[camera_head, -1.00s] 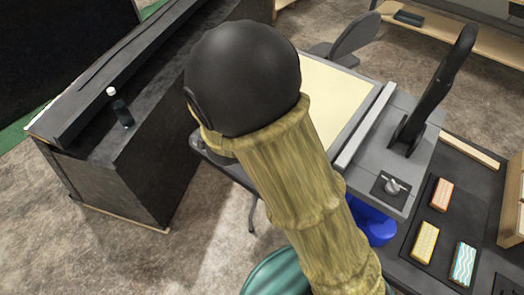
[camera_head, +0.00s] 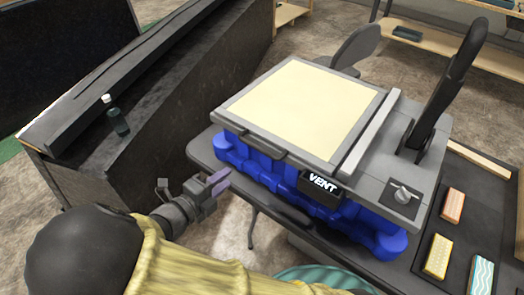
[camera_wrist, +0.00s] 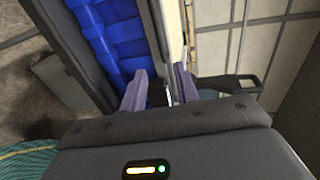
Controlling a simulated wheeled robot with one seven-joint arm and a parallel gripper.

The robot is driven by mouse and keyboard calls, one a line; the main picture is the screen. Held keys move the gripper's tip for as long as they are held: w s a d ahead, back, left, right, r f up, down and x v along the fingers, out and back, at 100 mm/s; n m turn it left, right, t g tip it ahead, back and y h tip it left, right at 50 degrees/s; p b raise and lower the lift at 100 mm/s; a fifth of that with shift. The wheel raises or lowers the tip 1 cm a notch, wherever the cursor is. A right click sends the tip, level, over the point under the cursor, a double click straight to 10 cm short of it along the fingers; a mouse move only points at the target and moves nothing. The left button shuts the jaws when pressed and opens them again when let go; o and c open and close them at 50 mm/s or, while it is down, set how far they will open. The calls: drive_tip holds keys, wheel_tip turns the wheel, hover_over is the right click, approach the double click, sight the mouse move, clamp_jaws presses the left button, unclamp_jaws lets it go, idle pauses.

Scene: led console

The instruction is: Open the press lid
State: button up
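The press (camera_head: 398,173) stands on a dark table, with a grey body above a bright blue base (camera_head: 285,180). Its flat lid (camera_head: 300,105), a cream panel in a grey frame, lies down on top. A dark handle (camera_head: 262,146) runs along the lid's front edge. My gripper (camera_head: 219,183) is left of the press's front left corner, apart from the handle in the head view. In the wrist view my gripper (camera_wrist: 161,88) has its two purple fingers spread, with the blue base behind them. I cannot tell whether a dark part between them is the handle.
A tall black lever (camera_head: 446,80) rises at the press's right, near a knob (camera_head: 402,194). A VENT label (camera_head: 322,185) is on the front. Small coloured blocks (camera_head: 438,256) lie at right. A dark counter (camera_head: 150,125) with a bottle (camera_head: 116,116) stands at left.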

sight(262, 149)
drive_tip(key=p+x, duration=0.1)
drive_tip(key=x, duration=1.6)
drive_tip(key=shift+w+d+p, duration=0.1)
drive_tip(key=shift+w+p, duration=0.1)
drive_tip(key=shift+p, duration=0.2)
drive_tip(key=shift+c, duration=0.2)
clamp_jaws()
